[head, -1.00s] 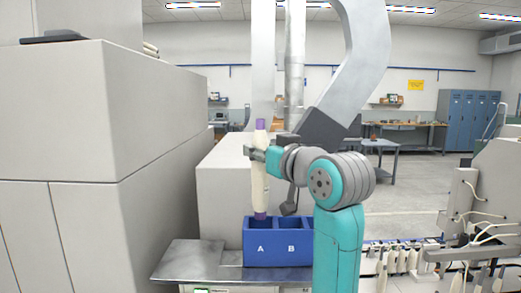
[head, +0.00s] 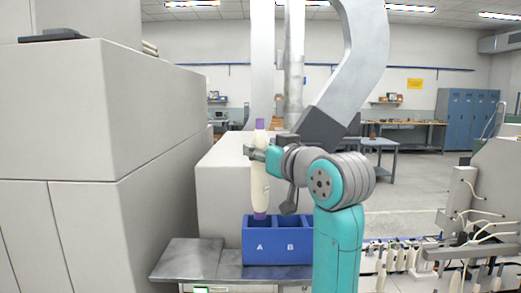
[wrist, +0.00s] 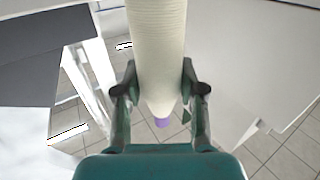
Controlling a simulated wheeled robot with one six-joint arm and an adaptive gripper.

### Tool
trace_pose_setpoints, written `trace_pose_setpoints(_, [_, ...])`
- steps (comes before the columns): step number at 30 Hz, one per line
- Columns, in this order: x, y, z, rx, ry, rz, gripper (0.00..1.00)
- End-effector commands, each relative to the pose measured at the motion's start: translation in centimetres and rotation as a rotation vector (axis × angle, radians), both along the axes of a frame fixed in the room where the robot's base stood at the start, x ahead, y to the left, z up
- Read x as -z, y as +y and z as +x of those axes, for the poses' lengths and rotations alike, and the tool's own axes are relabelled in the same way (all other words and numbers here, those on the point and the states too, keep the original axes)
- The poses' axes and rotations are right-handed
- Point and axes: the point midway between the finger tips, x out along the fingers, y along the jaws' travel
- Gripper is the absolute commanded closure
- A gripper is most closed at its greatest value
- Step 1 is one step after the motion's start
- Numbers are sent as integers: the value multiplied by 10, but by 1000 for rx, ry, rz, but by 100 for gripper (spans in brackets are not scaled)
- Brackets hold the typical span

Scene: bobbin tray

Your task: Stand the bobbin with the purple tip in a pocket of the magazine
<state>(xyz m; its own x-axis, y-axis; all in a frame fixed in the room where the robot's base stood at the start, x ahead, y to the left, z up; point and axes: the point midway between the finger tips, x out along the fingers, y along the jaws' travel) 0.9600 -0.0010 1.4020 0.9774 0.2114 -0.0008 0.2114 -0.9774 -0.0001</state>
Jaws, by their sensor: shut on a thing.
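A cream bobbin (head: 260,185) with a purple tip (head: 260,124) stands upright in the air, with a purple band at its lower end too. My gripper (head: 259,154) is shut on the bobbin at its upper half. The wrist view shows the bobbin (wrist: 158,45) between both fingers (wrist: 158,90), with a purple end (wrist: 163,122) beyond them.
The magazine stands on a grey metal table (head: 190,262), whose left part is bare. A large pale cabinet (head: 100,150) rises close on the left. A machine with a row of bobbins (head: 405,258) is at the right.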

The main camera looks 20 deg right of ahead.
Motion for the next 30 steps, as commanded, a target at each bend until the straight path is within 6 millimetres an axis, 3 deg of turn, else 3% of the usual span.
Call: trace_pose_setpoints(30, [26, 0, 0, 0, 0, 0, 97])
